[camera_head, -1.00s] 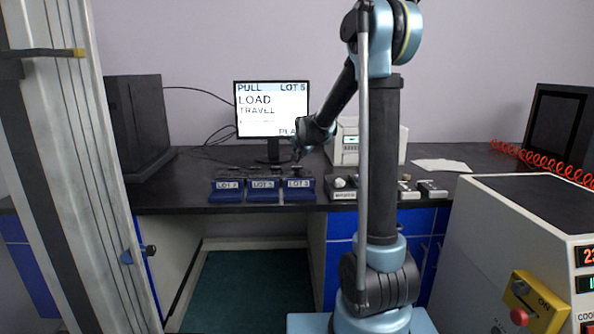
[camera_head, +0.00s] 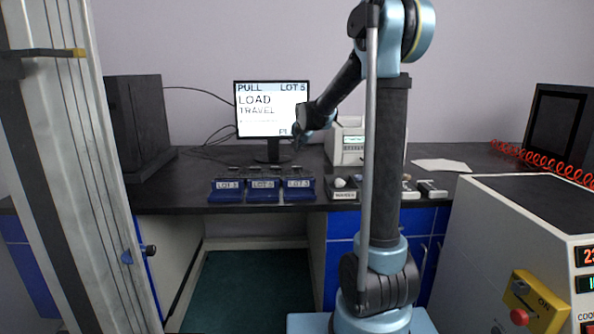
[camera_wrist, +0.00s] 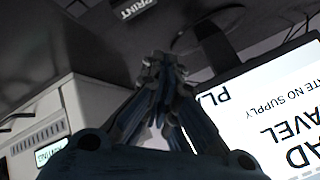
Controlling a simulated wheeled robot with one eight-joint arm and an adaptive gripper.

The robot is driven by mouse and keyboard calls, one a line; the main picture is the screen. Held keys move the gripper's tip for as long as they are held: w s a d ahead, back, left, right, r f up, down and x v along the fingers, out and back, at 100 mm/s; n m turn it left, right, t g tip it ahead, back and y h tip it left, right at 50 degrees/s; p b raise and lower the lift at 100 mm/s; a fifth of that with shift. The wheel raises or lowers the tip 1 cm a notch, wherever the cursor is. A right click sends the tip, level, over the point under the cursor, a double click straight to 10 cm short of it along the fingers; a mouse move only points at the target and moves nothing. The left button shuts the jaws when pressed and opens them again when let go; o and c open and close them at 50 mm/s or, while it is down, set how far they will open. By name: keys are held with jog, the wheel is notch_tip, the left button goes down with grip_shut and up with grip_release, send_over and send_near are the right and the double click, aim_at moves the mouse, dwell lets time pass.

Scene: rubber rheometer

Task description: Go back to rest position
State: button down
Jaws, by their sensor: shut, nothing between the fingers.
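My gripper (camera_head: 298,140) is raised above the bench in front of the right side of the monitor (camera_head: 258,115), at the end of my bent arm. In the wrist view my gripper (camera_wrist: 162,62) has its fingertips together with nothing between them. The monitor screen also shows in the wrist view (camera_wrist: 265,115) at the right, close beside the fingers in the picture. My gripper is clear of the bench top and touches nothing that I can see.
Blue trays labelled LOT (camera_head: 263,196) line the front of the dark bench (camera_head: 175,190). A white instrument (camera_head: 345,150) stands behind my arm. A metal frame (camera_head: 85,160) rises at left, and a grey machine (camera_head: 500,235) with a red button stands at right.

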dwell(0.3)
jog(key=s+d+f+n+g, duration=0.1)
jog(key=s+d, duration=0.2)
jog(key=s, duration=0.5)
jog(key=s+d+f+n+g, duration=0.1)
jog(key=s+d, duration=0.3)
jog(key=s, duration=0.5)
jog(key=s+d+f+n+g+h, duration=0.1)
jog(key=s+d, duration=0.2)
jog(key=s, duration=0.6)
jog(key=shift+s+d+f+n, duration=0.2)
jog(key=shift+f+n, duration=0.1)
jog(key=shift+n, duration=0.1)
jog(key=s+d+f+n+g, duration=0.2)
jog(key=s+f, duration=0.4)
jog(key=s, duration=0.6)
jog(key=s+d+f+n+g, duration=0.2)
jog(key=s+f, duration=0.5)
jog(key=s, duration=0.6)
jog(key=shift+s, duration=0.2)
jog(key=shift+w+f, duration=0.2)
jog(key=shift+w, duration=0.3)
